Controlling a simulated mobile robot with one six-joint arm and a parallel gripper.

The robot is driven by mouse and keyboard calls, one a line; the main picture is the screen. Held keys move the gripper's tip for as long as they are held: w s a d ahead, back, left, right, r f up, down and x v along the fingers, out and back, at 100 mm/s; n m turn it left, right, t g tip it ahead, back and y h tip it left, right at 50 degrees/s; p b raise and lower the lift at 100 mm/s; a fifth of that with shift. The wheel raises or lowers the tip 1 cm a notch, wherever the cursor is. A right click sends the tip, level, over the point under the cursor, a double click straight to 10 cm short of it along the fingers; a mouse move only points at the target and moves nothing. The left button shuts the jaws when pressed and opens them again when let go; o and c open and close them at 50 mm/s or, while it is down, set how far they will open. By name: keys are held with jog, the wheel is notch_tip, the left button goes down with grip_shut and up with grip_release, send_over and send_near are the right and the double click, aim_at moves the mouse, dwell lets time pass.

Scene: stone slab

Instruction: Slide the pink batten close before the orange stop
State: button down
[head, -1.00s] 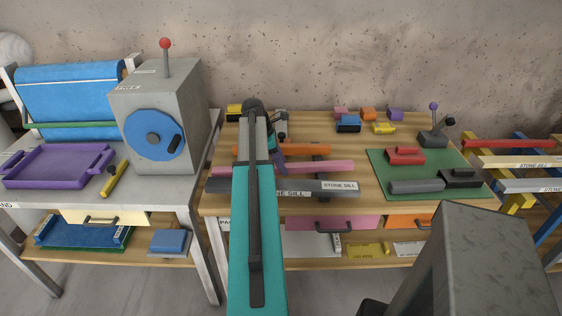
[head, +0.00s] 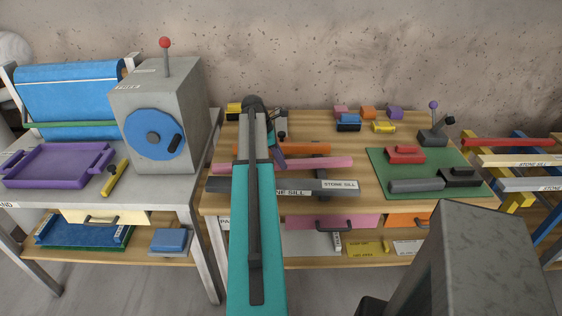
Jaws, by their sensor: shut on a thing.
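The pink batten (head: 322,163) lies left to right on the wooden table, with a short left end showing past my arm. The orange stop (head: 305,149) lies roughly parallel behind it, with a narrow gap between them. My gripper (head: 280,160) comes down at the batten behind my teal arm and is shut on it. The fingertips are small and partly hidden, and the arm covers part of the batten and stop.
A grey stone sill (head: 338,193) lies in front of the batten. Dark crosspieces run beneath the bars. A green mat (head: 400,170) with red and grey things lies to the right. Small coloured blocks (head: 368,113) stand at the back. A grey machine (head: 180,90) stands at left.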

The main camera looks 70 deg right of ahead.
jog(key=shift+w+d+p, duration=0.15)
jog(key=shift+w+d, duration=0.1)
jog(key=shift+d, duration=0.4)
jog(key=shift+w+d+p, duration=0.15)
jog(key=shift+w+d, duration=0.1)
jog(key=shift+d, duration=0.35)
jog(key=shift+w+d+p, duration=0.15)
jog(key=shift+w+d, duration=0.1)
jog(key=shift+d, duration=0.4)
jog(key=c, duration=1.4)
grip_release()
jog(key=shift+o, duration=0.2)
jog(key=shift+w+r, duration=0.1)
jog(key=b+v, duration=0.2)
jog(key=v, duration=1.1)
jog(key=shift+r+b, duration=0.3)
jog(key=shift+r, duration=0.05)
jog(key=shift+w, duration=0.1)
